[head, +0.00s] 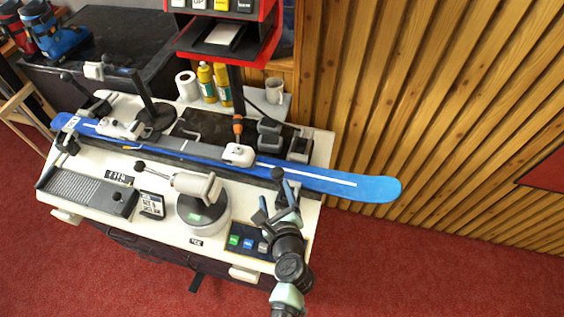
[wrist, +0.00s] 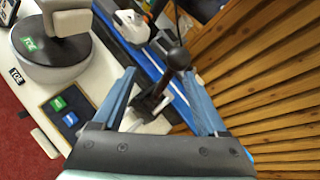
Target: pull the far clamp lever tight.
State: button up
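A clamp lever with a black ball knob (head: 277,174) stands upright beside the right part of the blue ski (head: 370,188). In the wrist view the same black knob (wrist: 179,59) shows between the finger tips, nearer the right finger. My gripper (head: 277,198) is open, with its two blue fingers apart around the lever's line. I cannot tell whether a finger touches the lever. The lever's foot (wrist: 150,103) shows between the fingers. Another clamp with a black knob (head: 66,132) stands at the ski's left end. I cannot tell from the frames which clamp the task calls far.
The ski lies along the white bench (head: 110,215), with white binding parts (head: 239,154) on it. A round stand (head: 203,212) with a grey handle and a panel of coloured labels (head: 250,242) are left of my gripper. A slatted wood wall (head: 430,110) rises behind.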

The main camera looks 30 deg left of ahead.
jog(key=v, duration=0.7)
jog(key=shift+w+b, duration=0.25)
jog(key=shift+b, duration=0.05)
jog(key=shift+d, duration=0.1)
jog(key=w+d+r+n+t+h+b, duration=0.1)
jog(key=w+d+r+n+t, duration=0.2)
jog(key=r, duration=0.6)
jog(key=w+d+r+n+t+b, duration=0.1)
jog(key=w+r+n+t+b, duration=0.1)
jog(key=w+r+n, duration=0.6)
jog(key=w+d+r+n+t+h+b, duration=0.1)
jog(key=w+d+r+t, duration=0.15)
jog(key=r, duration=0.85)
jog(key=s+d+r+n+t+h+b, duration=0.1)
jog(key=s+d+r+n+t+h, duration=0.1)
jog(key=r, duration=0.8)
jog(key=s+d+r+n+t+h+b, duration=0.1)
jog(key=s+d+r+n+t+h, duration=0.1)
jog(key=s+d+r+n+t, duration=0.2)
jog(key=s+d+r+n+t+h+b, duration=0.1)
jog(key=s+r, duration=0.7)
jog(key=r, duration=0.8)
jog(key=d+n+t+h, duration=0.1)
jog(key=d+n+t, duration=0.1)
jog(key=d+t, duration=0.1)
jog(key=shift+n+h, duration=0.4)
jog(key=shift+s, duration=0.1)
